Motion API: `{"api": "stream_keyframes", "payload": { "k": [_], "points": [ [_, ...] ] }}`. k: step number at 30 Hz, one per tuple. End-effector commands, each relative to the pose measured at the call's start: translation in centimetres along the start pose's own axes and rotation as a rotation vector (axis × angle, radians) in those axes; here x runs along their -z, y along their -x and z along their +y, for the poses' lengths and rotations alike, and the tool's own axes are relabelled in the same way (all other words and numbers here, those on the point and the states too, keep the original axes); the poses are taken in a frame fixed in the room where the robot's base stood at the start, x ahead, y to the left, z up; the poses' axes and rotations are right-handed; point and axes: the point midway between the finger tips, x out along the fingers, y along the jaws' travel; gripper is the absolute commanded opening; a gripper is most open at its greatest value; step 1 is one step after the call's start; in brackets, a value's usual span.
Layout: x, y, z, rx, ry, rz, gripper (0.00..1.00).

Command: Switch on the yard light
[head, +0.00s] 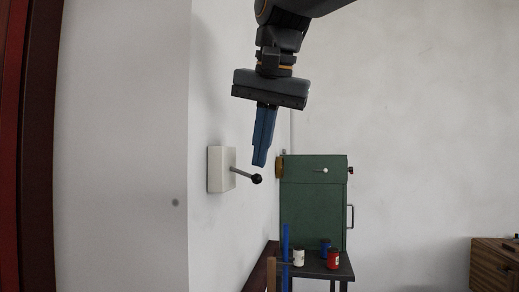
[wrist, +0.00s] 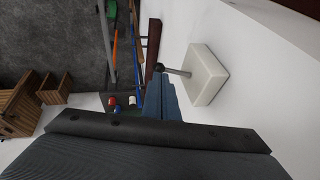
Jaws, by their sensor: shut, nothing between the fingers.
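A pale switch box (head: 216,169) is fixed to the white wall, with a thin grey lever (head: 241,173) that ends in a black knob (head: 256,179). The lever sticks out from the box and tilts slightly down in the head view. My gripper (head: 260,162) points down with its blue fingers shut and empty, just above the knob in the head view. In the wrist view the switch box (wrist: 203,75) lies right of the fingers, and the knob (wrist: 158,68) shows at the fingertips (wrist: 160,80). I cannot tell whether they touch. No lamp is clearly visible.
A green metal cabinet (head: 312,200) stands beyond the switch on a dark table (head: 325,268). White (head: 299,257), red (head: 333,259) and blue (head: 325,248) cans stand in front of it. A wooden cabinet (head: 492,265) is at far right.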

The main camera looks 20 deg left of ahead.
Motion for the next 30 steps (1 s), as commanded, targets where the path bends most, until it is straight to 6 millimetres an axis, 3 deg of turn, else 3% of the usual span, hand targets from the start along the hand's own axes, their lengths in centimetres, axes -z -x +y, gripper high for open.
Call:
{"api": "stream_keyframes", "payload": {
  "k": [14,25,30],
  "points": [
    [0.1,0.6,0.0,0.0,-0.001,0.0,0.0],
    [1.1,4.9,0.5,0.001,-0.004,0.003,0.0],
    [1.1,8.2,1.1,0.002,-0.002,0.004,0.0]
  ]
}}
